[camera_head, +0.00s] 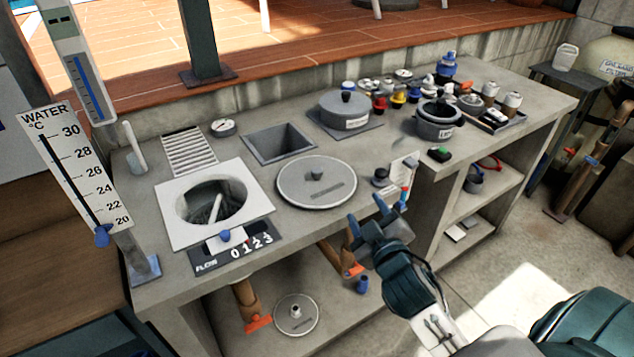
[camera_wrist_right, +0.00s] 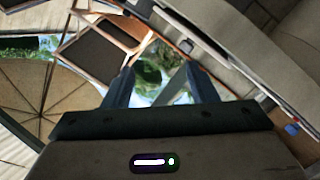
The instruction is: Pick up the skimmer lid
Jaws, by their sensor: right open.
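A round grey lid (camera_head: 317,181) with a small dark knob and a label strip lies flat on the counter, just right of the white square frame (camera_head: 172,236) with a round open well. I take this disc for the skimmer lid. My right gripper (camera_head: 366,213) is open and empty at the counter's front edge, right of and nearer than the lid, not touching it. In the right wrist view its open fingers (camera_wrist_right: 157,72) have greenery between them; the lid does not show there. My left gripper is out of view.
A similar disc (camera_head: 290,325) lies on the lower shelf. A square pit (camera_head: 280,143), a raised round cover (camera_head: 344,113) and a dark pot (camera_head: 436,121) stand behind. Small knobs and bottles crowd the back right. A number plate (camera_head: 232,249) is at the front left.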

